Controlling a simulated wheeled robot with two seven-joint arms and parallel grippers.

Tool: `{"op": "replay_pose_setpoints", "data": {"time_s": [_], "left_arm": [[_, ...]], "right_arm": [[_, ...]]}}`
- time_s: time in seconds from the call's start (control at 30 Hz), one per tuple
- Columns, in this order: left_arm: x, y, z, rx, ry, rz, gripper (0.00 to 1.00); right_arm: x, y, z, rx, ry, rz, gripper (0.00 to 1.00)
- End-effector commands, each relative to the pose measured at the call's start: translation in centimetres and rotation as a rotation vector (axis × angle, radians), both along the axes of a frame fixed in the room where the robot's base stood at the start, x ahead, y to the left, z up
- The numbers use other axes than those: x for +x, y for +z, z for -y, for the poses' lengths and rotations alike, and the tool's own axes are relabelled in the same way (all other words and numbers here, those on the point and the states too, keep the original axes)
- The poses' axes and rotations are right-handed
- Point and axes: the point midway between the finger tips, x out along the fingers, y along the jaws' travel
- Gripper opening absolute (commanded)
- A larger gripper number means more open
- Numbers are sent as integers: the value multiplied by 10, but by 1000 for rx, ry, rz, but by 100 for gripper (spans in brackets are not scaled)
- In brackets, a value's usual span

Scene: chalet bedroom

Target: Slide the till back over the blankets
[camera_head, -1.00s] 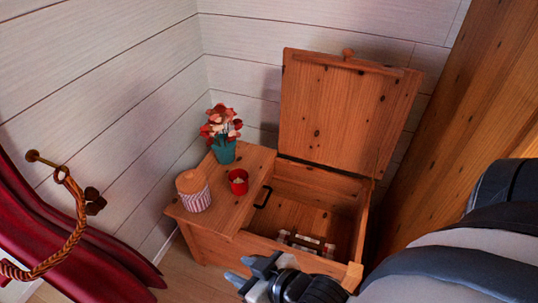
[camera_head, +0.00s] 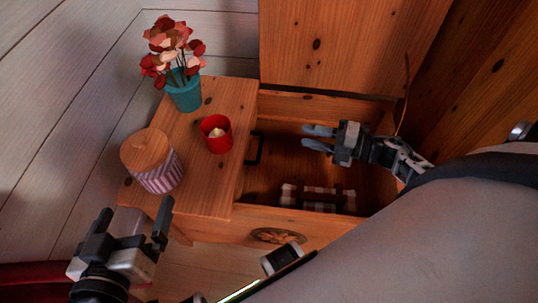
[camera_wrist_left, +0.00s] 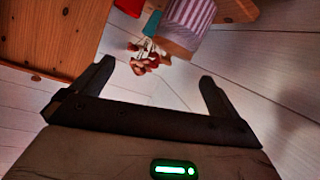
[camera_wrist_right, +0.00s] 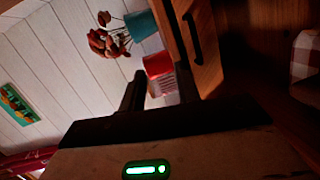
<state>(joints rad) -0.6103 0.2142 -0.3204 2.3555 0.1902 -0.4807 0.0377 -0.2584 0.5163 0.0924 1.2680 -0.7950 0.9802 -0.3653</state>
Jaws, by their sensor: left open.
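The till, a wooden box-like top (camera_head: 222,103), sits at the chest's left side, with a black handle (camera_head: 254,148) on its right face. The handle also shows in the right wrist view (camera_wrist_right: 192,38). The folded checked blankets (camera_head: 318,198) lie uncovered in the open chest, to the right of the till. My right gripper (camera_head: 318,138) is open and empty over the chest's interior, to the right of the handle and apart from it. My left gripper (camera_head: 132,222) is open and empty, in front of the till's front left corner and below the striped jar in the picture.
On the till stand a striped jar with wooden lid (camera_head: 158,170), a red candle cup (camera_head: 216,138) and a teal flower pot (camera_head: 185,95). The chest lid (camera_head: 335,45) stands open at the back. A wooden wall or post (camera_head: 470,70) is close on the right.

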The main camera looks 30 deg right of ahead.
Motion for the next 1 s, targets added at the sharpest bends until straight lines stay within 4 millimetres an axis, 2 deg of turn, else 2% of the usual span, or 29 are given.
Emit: {"op": "replay_pose_setpoints", "data": {"time_s": [0.03, 0.1, 0.23, 0.37, 0.47, 1.0], "left_arm": [[0, -18, 3, -13, -10, 13, 100], [0, -19, 6, -27, -18, 24, 100], [-1, -19, 9, -40, -26, 34, 100], [0, -17, 10, -46, -28, 37, 100], [0, -17, 10, -52, -28, 38, 100], [2, -15, 15, -140, -30, 51, 100]], "right_arm": [[-4, -28, 14, -57, 63, 14, 33], [-11, -39, 25, -106, 137, 23, 33], [-20, -48, 35, -148, 211, 28, 33], [-19, -50, 32, -156, 234, 29, 33], [-11, -52, 21, -156, 235, 30, 33], [55, -76, -67, -153, 232, 30, 33]]}}
